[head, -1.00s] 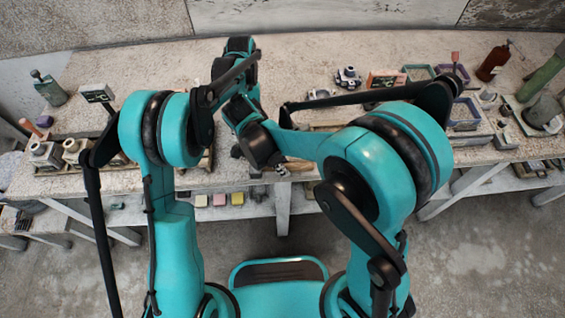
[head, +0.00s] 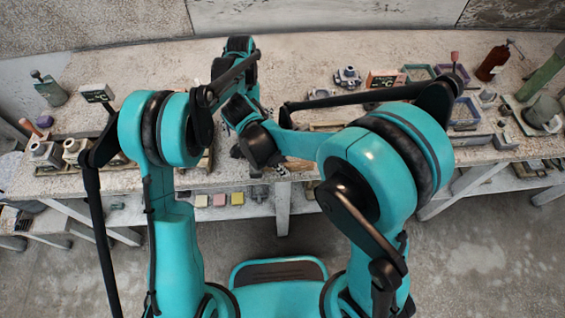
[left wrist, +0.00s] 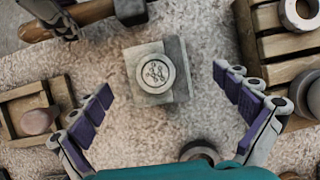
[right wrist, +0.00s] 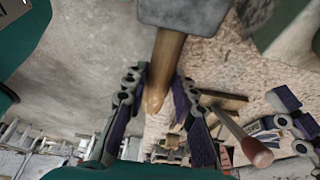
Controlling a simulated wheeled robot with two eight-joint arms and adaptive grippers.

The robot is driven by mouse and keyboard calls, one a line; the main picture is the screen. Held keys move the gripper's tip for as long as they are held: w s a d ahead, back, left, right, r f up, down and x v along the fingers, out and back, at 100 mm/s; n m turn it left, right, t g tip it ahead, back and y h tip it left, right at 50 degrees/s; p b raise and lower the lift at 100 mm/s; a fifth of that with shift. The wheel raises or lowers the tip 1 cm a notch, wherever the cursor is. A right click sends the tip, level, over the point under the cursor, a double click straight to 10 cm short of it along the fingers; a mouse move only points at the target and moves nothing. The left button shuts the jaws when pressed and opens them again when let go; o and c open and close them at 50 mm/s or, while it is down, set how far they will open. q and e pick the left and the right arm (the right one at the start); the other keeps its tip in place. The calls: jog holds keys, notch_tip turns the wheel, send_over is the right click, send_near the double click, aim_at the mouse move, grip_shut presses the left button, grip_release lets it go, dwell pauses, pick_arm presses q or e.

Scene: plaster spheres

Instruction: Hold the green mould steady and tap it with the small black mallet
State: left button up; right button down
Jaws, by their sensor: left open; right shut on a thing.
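The grey-green mould (left wrist: 152,82), a square block with a round patterned face, sits on the bench in the left wrist view. My left gripper (left wrist: 165,88) is open, its purple-padded fingers on either side of the mould and apart from it. My right gripper (right wrist: 158,78) is shut on the wooden handle of the mallet (right wrist: 166,60). The mallet's dark grey head (right wrist: 185,12) points away from my fingers. In the left wrist view the mallet head (left wrist: 130,10) is beyond the mould, with a gap between. In the head view my arms hide the mould.
A wooden tray (left wrist: 22,108) with a rounded brown-ended tool lies left of the mould. A slatted wooden rack (left wrist: 280,45) with grey rings stands to the right. A dark bottle (head: 492,63) and purple-rimmed trays (head: 463,112) stand on the bench's right side.

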pick_arm(q)
jog(key=shift+s+d+f, duration=0.15)
jog(key=shift+d+f, duration=0.25)
jog(key=shift+f, duration=0.05)
jog(key=v, duration=0.7)
dwell(0.5)
jog(key=a+v, duration=0.1)
jog(key=v, duration=0.7)
jog(key=shift+a+r, duration=0.2)
dwell(0.7)
